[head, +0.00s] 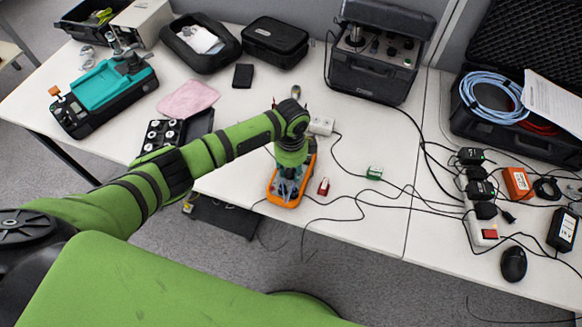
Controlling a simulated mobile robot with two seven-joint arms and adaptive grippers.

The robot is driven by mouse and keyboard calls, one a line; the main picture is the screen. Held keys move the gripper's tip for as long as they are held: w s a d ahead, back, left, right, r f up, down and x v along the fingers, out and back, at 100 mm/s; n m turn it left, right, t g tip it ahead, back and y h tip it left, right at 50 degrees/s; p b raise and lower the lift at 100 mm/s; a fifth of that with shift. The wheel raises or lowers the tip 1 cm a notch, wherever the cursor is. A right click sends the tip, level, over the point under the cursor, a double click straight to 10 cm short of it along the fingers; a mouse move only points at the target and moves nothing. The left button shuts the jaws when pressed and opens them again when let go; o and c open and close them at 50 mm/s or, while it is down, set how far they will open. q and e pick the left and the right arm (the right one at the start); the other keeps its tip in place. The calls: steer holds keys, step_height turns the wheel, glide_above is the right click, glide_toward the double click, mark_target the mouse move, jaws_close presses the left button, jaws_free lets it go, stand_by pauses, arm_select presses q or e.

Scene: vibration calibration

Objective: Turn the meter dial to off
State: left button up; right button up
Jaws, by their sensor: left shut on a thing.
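The meter (284,203) is a handheld unit with an orange edge, lying on the white table near its front edge. My left arm comes in from the left and bends down over the meter. My left gripper (289,186) points down at the meter's face and is shut, with its fingers at the dial. The dial is hidden by the fingers, so its setting cannot be read. My right gripper does not show.
A red block (323,187) and a green block (374,173) lie right of the meter among loose black cables. A black calibrator case (375,75) stands behind. A teal device (103,94) and pink cloth (188,99) are at left. A black mouse (513,263) lies at right.

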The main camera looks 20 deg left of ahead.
mark_target(292, 170)
arm_select(q)
steer(key=n+p, duration=0.2)
steer(key=n, duration=0.1)
steer(key=shift+d+r, duration=0.15)
steer(key=shift+w+n+p, duration=0.1)
steer(key=shift+n+p, duration=1.15)
steer(key=shift+n, duration=0.95)
steer(key=o, duration=1.1)
steer(key=shift+w, duration=0.1)
steer(key=shift+o, duration=0.2)
step_height(292, 170, up, 12)
